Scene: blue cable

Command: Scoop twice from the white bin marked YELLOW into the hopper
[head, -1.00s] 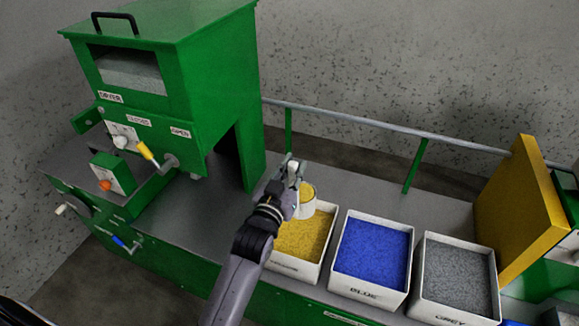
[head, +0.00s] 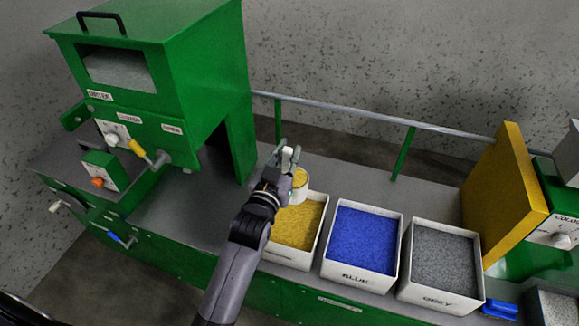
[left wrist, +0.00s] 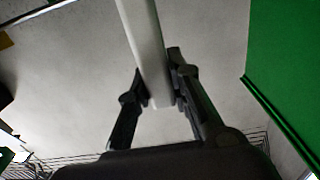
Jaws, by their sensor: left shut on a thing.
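The white bin of yellow granules (head: 318,240) stands at the left end of the row of bins; its label is mostly hidden by my arm. My left gripper (head: 287,157) is shut on the pale handle of a white scoop (head: 299,190). The scoop is a small cup with yellow granules showing in its top, and it is above the back of the yellow bin. In the left wrist view the handle (left wrist: 150,60) sits between both fingers. The tall green machine (head: 185,65) at the left has a front opening; I cannot tell whether it is the hopper. My right gripper is out of view.
A blue bin (head: 361,275) and a grey bin (head: 440,296) stand to the right of the yellow one. A rail (head: 370,121) runs behind the bench. A yellow panel (head: 500,195) stands at the right. The bench between machine and bins is clear.

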